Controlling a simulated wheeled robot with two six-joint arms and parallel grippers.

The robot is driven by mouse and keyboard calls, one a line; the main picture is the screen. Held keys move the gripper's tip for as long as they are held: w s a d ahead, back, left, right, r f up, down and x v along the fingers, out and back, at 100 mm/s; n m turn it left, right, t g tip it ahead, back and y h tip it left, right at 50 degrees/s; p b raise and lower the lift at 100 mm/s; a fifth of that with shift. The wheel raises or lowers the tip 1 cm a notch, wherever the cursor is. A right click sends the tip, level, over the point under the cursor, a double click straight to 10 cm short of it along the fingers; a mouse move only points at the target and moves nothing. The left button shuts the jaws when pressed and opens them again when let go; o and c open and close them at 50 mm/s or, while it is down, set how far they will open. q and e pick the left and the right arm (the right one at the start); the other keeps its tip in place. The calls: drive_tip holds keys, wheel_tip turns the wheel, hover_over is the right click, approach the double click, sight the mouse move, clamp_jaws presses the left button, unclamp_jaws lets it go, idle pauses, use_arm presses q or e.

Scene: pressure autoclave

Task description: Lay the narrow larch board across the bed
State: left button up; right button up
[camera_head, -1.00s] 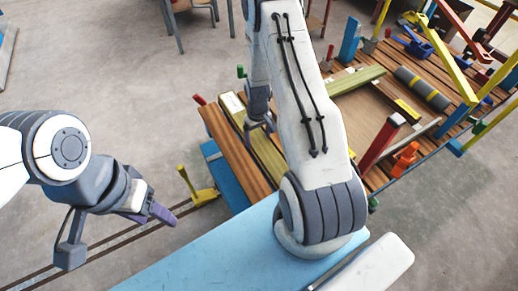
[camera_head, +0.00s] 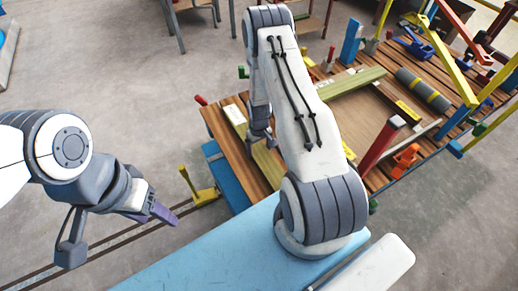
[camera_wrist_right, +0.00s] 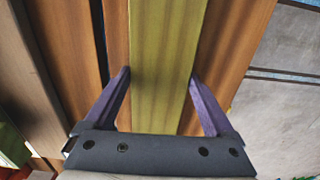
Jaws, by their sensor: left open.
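A narrow yellow-green board (camera_head: 268,163) with a pale label at its far end lies on orange-brown planks at the left end of the slatted bed (camera_head: 443,63). I cannot tell from its look alone whether it is the larch one. In the right wrist view this board (camera_wrist_right: 162,40) runs lengthwise between the fingers of my right gripper (camera_wrist_right: 160,75). The fingers are apart, one on each side; contact is not clear. In the head view my right gripper (camera_head: 262,138) is partly hidden by its own arm. My left gripper (camera_head: 163,214) is open and empty, above the floor at left.
Another greenish board (camera_head: 357,82) lies farther back on the bed. A grey roller with yellow bands (camera_head: 422,88), a red post (camera_head: 380,143) and orange clamp (camera_head: 404,159) stand right.

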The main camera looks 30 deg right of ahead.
sight(259, 151)
wheel_tip(259, 151, up, 12)
drive_tip(key=a+r+n, duration=0.2)
drive_tip(key=a+r, duration=0.8)
drive_tip(key=a, duration=0.1)
drive_tip(key=s+a+r+n, duration=0.2)
drive_tip(key=s+a+r, duration=0.45)
drive_tip(key=a, duration=0.25)
drive_tip(key=s+a+r+n, duration=0.1)
drive_tip(key=s+a+r, duration=0.1)
drive_tip(key=s, duration=0.3)
drive_tip(key=s+a+r+n, duration=0.1)
drive_tip(key=s+a+r, duration=0.1)
drive_tip(key=s, duration=0.4)
drive_tip(key=s+a+r+n+y, duration=0.1)
drive_tip(key=s+a+r, duration=0.1)
drive_tip(key=s, duration=0.3)
drive_tip(key=shift+s+r+n+b, duration=0.15)
drive_tip(key=shift+r+n+b, duration=0.25)
drive_tip(key=shift+r, duration=0.3)
